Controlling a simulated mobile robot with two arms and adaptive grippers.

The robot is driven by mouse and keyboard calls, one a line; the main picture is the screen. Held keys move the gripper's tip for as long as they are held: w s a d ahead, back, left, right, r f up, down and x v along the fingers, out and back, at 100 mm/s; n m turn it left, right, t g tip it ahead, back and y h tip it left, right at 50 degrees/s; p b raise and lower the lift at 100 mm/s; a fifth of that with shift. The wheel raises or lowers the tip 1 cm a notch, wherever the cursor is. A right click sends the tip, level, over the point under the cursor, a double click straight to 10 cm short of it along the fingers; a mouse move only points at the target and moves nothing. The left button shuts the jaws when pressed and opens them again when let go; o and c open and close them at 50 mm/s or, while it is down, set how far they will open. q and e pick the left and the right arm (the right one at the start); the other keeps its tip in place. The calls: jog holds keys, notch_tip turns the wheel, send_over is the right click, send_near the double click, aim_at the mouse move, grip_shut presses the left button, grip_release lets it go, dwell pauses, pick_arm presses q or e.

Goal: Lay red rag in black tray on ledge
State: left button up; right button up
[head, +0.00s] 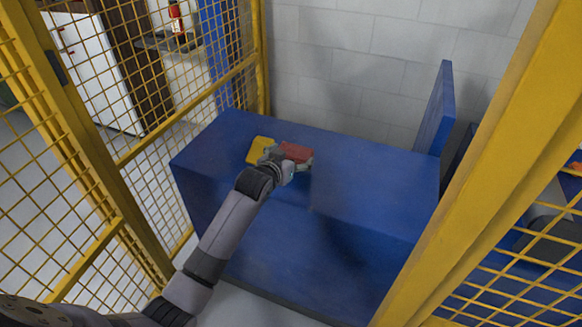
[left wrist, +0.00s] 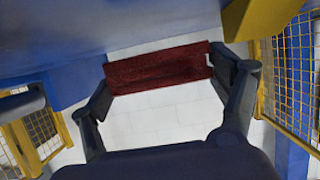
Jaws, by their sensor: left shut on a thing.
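The red rag (head: 296,152) is at the blue block's top in the head view, with my left gripper (head: 287,165) at its near side. In the left wrist view the red rag (left wrist: 155,70) spans between the two fingers of my left gripper (left wrist: 160,78), which is shut on it. I cannot tell whether the rag touches the blue top. A dark, tray-like thing (head: 165,43) shows small behind the mesh at the upper left; I cannot tell whether it is the black tray. My right gripper is in neither view.
A yellow cloth (head: 259,150) lies on the blue block (head: 370,185), just left of the red rag. Yellow mesh fencing (head: 130,155) stands at left, and a thick yellow post (head: 480,180) at right. A blue panel (head: 436,110) rises at the block's right end. The block's right half is clear.

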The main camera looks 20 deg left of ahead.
pick_arm(q)
jog(key=shift+f, duration=1.75)
jog(key=shift+f, duration=0.1)
jog(key=o, duration=1)
jog(key=shift+s+r, duration=0.1)
jog(key=shift+r, duration=0.1)
jog(key=v, duration=1.2)
jog(key=shift+p, duration=0.3)
